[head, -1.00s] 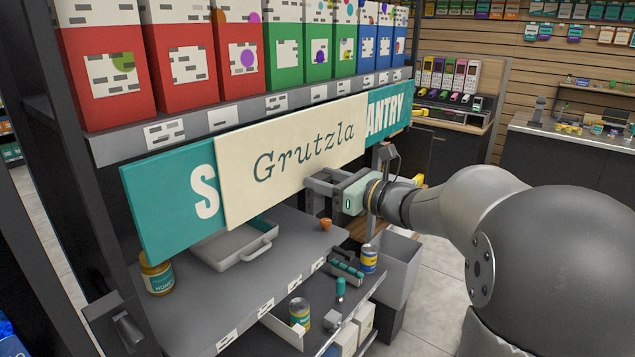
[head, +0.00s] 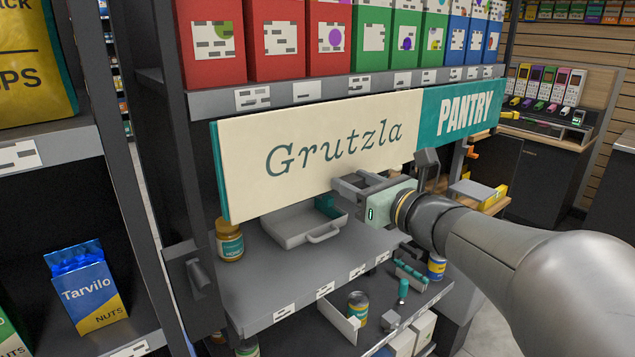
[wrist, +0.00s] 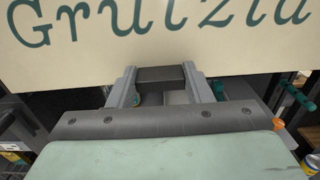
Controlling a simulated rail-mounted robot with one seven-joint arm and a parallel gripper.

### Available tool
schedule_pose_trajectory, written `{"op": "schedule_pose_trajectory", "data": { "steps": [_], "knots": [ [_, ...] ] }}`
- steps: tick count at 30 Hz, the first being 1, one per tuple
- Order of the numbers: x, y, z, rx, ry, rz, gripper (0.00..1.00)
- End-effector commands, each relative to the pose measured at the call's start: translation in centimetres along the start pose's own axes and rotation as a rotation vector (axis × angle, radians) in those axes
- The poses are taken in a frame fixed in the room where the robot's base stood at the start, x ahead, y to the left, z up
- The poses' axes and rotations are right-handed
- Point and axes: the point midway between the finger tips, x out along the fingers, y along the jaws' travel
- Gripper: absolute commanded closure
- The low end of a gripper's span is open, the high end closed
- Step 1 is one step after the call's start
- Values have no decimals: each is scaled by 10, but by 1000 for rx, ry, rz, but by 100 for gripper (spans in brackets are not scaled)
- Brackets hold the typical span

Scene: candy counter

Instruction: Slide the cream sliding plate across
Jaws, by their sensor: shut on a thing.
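The cream sliding plate (head: 320,150), lettered "Grutzla", lies over the left part of a teal sign board (head: 462,112) in the head view. The word "PANTRY" is bare to its right, and only a thin teal strip shows at its left end. My gripper (head: 352,186) is at the plate's lower edge, right of its middle. In the wrist view, the plate (wrist: 160,38) fills the top, and my gripper (wrist: 160,84) is shut on a dark block just under its lower edge, seemingly the plate's grip. The exact contact is partly hidden.
Boxes (head: 280,40) stand in a row on the shelf above. Below are a grey tray (head: 300,228) with a handle, a honey jar (head: 229,240) and a can (head: 358,308). A dark upright post (head: 170,150) stands just left of the sign.

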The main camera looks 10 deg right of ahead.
Motion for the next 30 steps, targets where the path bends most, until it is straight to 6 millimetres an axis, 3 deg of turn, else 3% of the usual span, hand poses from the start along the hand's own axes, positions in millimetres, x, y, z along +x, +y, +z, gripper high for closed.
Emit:
{"op": "schedule_pose_trajectory", "data": {
  "steps": [2, 3, 5, 13, 17, 30],
  "knots": [
    [1, 3, 1, 0, -2, 8, 96],
    [1, 3, 1, 0, -2, 9, 44],
    [1, 3, 1, 0, -2, 8, 33],
    [0, 2, 0, 0, -1, 6, 33],
    [-10, 1, 1, -1, 0, 4, 33],
    [-96, 1, 2, 1, -2, 4, 33]
  ]
}}
